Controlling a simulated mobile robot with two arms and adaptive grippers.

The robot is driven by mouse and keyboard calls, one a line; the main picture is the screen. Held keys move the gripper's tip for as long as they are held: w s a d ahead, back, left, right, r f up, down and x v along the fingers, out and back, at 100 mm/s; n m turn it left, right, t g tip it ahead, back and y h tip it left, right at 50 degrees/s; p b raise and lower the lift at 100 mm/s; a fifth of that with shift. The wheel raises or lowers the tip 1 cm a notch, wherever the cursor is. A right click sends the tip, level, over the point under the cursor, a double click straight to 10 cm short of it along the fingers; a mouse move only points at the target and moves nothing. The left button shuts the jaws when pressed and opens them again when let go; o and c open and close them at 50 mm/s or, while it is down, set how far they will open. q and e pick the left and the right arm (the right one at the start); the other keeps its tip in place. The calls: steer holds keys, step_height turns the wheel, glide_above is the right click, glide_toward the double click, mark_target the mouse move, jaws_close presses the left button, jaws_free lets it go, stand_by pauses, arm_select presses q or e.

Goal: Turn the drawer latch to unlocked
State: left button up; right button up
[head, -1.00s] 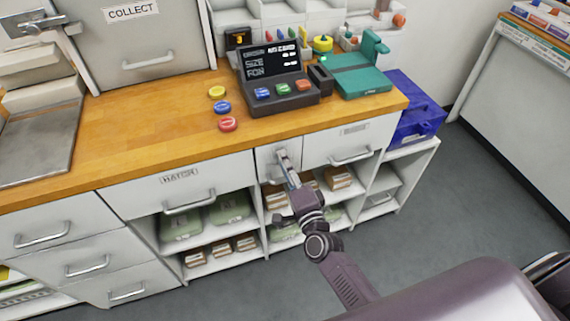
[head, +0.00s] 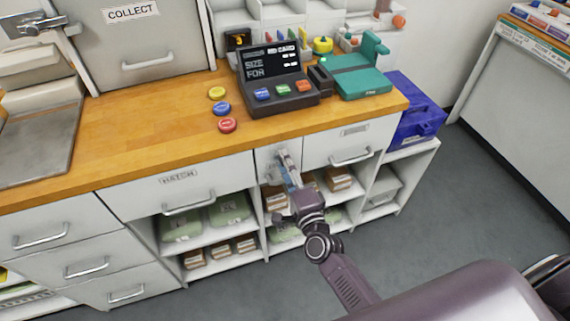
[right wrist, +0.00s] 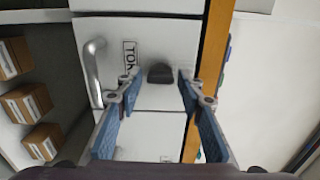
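My right gripper (head: 284,158) is at the narrow white panel (head: 264,160) between two drawers under the wooden counter, and it hides part of that panel. In the right wrist view its two blue-padded fingers (right wrist: 157,88) are spread apart. The latch's setting cannot be read. My left gripper is not in view.
The left wide drawer (head: 215,181) and right drawer (head: 370,138) have protruding handles. Open shelves with packets and boxes (head: 275,197) lie below. On the counter (head: 150,125) are a dark console (head: 275,85), several coloured discs (head: 222,108) and a teal device (head: 358,75).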

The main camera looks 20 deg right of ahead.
steer(key=shift+o, duration=0.3)
steer(key=shift+s, duration=0.1)
steer(key=s, duration=1.1)
steer(key=shift+s+d, duration=0.2)
steer(key=shift+s, duration=0.2)
steer(key=s+f+n+g, duration=0.3)
steer(key=s+f+n, duration=0.1)
steer(key=f, duration=0.6)
steer(key=s+f+n+g+y, duration=0.1)
steer(key=s+f+n+g, duration=0.15)
steer(key=f, duration=0.85)
steer(key=s+f+n+g, duration=0.3)
steer(key=s+f+n, duration=0.15)
steer(key=f, duration=0.55)
steer(key=s+d+f+n+g, duration=0.2)
steer(key=s+f, duration=0.4)
steer(key=s, duration=0.3)
steer(key=s+d+f+n+g+h, duration=0.1)
steer(key=s+f+n+g, duration=0.2)
steer(key=s+f, duration=0.3)
steer(key=s+d+f+n+g, duration=0.2)
steer(key=s+f, duration=0.4)
steer(key=s, duration=0.6)
steer(key=shift+s+d+n+g+h, duration=0.3)
steer(key=shift+n+g, duration=0.45)
steer(key=shift+n, duration=0.45)
